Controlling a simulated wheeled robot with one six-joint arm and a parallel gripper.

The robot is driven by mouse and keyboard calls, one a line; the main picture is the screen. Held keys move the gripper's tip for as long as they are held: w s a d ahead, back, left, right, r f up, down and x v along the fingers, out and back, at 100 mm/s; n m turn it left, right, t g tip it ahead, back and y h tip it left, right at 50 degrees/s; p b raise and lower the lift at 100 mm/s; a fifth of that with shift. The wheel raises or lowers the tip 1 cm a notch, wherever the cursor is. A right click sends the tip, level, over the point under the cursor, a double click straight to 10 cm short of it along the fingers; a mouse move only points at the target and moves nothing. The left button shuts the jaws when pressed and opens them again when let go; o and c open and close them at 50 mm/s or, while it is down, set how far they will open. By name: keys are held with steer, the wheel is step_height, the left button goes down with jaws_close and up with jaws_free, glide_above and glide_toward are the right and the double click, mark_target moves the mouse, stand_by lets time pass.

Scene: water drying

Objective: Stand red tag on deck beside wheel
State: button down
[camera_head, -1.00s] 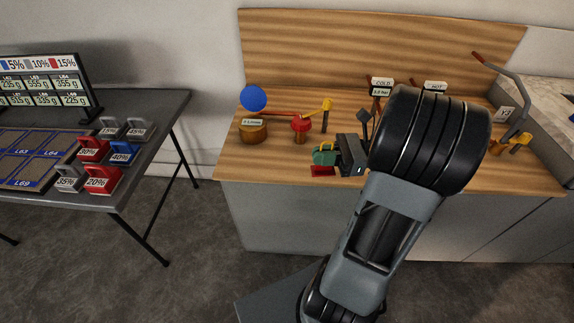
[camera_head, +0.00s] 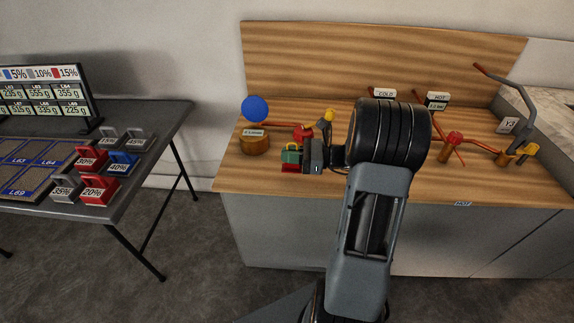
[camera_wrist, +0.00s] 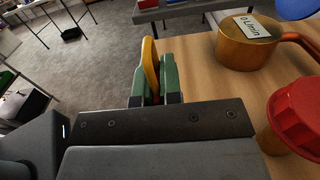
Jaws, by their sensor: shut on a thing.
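The red tag (camera_head: 291,168) shows as a red patch under the green fingers of my gripper (camera_head: 290,155). My gripper is shut on it, low over the front left of the wooden deck (camera_head: 340,187). I cannot tell whether the tag touches the deck. The red wheel (camera_head: 303,130) is just behind and slightly right of my gripper; it also shows at the right of the wrist view (camera_wrist: 298,112).
A yellow-topped valve (camera_head: 327,116) is behind. Another red wheel (camera_head: 453,138) stands right. Tagged blocks (camera_head: 97,189) sit on the left table.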

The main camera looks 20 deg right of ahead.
mark_target(287, 166)
steer(key=shift+w+a+f, duration=0.1)
steer(key=shift+w+f, duration=0.1)
steer(key=shift+f, duration=0.1)
steer(key=shift+w+f+b, duration=0.2)
steer(key=shift+f+b, duration=0.15)
steer(key=shift+f, duration=1.4)
steer(key=shift+f, duration=0.15)
steer(key=c, duration=1.3)
jaws_free()
